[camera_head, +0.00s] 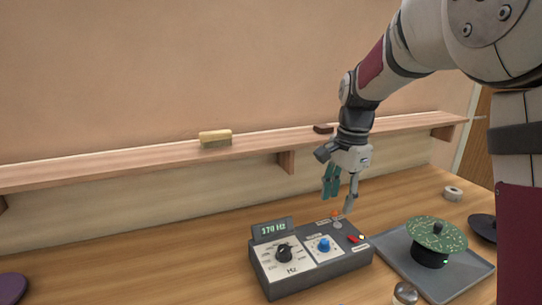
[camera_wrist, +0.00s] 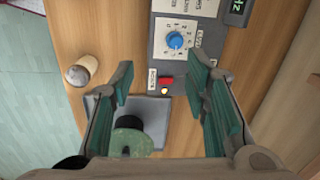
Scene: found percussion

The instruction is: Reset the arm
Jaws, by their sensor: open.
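My gripper (camera_head: 339,198) hangs from my arm on the right, pointing down, open and empty. It is above the back right part of a dark grey control box (camera_head: 318,276) on the table. In the wrist view, the two teal-padded fingers of my gripper (camera_wrist: 160,82) stand wide apart with nothing between them. The control box (camera_wrist: 165,58) shows beyond them, with a blue knob (camera_wrist: 176,40) and a red switch (camera_wrist: 166,83). I cannot tell the exact height of the fingertips above the box.
A grey tray (camera_head: 394,262) right of the box holds a black device with a speckled green disc (camera_head: 437,233). A shaker (camera_head: 405,293) stands in front. A wall shelf (camera_head: 255,142) with a yellow block (camera_head: 215,138) runs behind my arm. The table left of the box is mostly clear.

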